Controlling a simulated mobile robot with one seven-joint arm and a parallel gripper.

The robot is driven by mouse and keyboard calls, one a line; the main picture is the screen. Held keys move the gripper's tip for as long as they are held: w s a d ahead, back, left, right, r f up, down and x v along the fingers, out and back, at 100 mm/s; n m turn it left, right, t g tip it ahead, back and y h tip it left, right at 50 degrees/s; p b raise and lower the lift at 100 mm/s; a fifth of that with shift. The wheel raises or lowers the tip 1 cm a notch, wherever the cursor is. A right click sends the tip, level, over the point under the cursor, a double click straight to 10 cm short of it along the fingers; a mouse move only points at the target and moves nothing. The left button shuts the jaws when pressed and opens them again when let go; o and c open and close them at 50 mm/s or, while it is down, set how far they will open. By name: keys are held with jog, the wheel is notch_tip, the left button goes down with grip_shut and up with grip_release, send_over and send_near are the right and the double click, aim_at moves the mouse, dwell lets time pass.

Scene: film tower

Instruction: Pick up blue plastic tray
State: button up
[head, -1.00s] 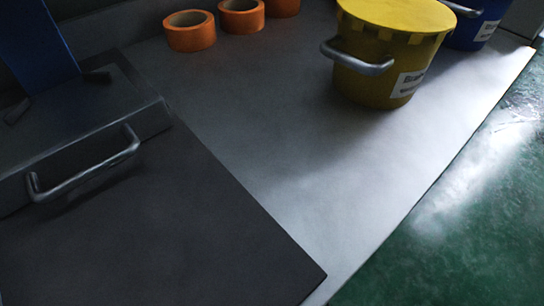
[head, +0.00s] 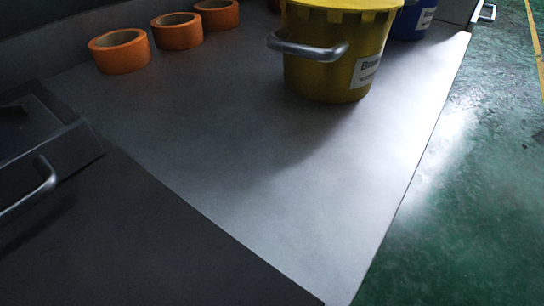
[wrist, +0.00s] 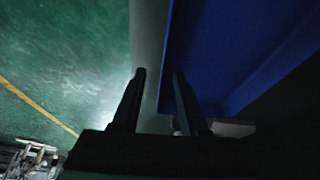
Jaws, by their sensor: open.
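The blue plastic tray (wrist: 235,45) fills the upper right of the wrist view, close to my gripper (wrist: 158,76). My gripper is open, with two dark fingers pointing up the picture. The right finger overlaps the tray's blue surface, and the left finger lies over the grey strip and green floor beside it. The tray's left edge appears in the gap between the fingers. I cannot tell the depth or whether a finger touches it. The tray is not clearly visible in the head view.
In the head view a yellow bucket (head: 325,60) with a handle stands on the grey surface (head: 250,140). Several orange tape rolls (head: 120,52) and a blue bucket (head: 412,18) are behind. A dark box with a metal handle (head: 35,190) is at left. Green floor (head: 470,190) lies at right.

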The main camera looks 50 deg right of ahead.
jog(key=b+x, duration=0.1)
jog(key=x, duration=0.1)
jog(key=b+x, duration=0.1)
jog(key=x, duration=0.1)
jog(key=shift+w+a+b, duration=0.1)
jog(key=shift+w+b, duration=0.1)
jog(key=shift+b, duration=0.15)
grip_shut()
dwell(1.0)
